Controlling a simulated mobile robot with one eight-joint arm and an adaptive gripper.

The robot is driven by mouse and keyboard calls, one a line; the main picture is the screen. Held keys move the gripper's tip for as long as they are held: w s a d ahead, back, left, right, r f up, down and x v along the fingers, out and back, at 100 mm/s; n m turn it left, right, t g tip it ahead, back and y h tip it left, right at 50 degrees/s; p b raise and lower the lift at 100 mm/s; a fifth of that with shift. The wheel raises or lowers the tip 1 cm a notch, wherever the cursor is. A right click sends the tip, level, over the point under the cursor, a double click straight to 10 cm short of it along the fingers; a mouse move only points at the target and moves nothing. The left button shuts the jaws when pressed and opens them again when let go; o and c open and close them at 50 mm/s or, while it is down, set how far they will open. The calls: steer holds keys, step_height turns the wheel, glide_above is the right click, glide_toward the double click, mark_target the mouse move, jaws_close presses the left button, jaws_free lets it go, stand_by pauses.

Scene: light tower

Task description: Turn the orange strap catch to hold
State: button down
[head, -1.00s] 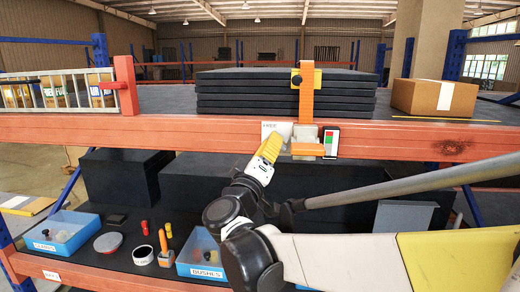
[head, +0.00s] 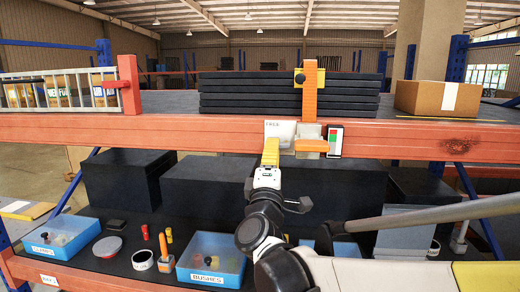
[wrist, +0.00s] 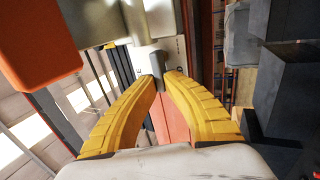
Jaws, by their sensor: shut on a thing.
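The orange strap (head: 309,95) runs down over the front of a stack of dark slabs (head: 235,92) to the red-orange shelf beam. At its lower end is the catch, with a pale grey housing (head: 307,131) and an orange block (head: 311,146). A white plate (head: 279,131) with small lettering is left of it. My gripper (head: 270,147) points up at the beam just below this plate. In the wrist view its yellow fingers (wrist: 161,76) close around a small grey lever (wrist: 156,62). The lever's far end and mounting are partly hidden.
A red-and-green indicator (head: 335,140) is right of the catch. A cardboard box (head: 438,98) stands at the right and a wire rack (head: 60,92) at the left. Blue bins (head: 212,258) and small parts occupy the lower shelf.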

steer(key=shift+f, duration=0.1)
stand_by(0.3)
steer(key=c, duration=1.9)
jaws_free()
steer(key=shift+o, duration=0.8)
steer(key=shift+w+d, duration=0.1)
steer(key=shift+w, duration=0.1)
steer(key=v, duration=1.2)
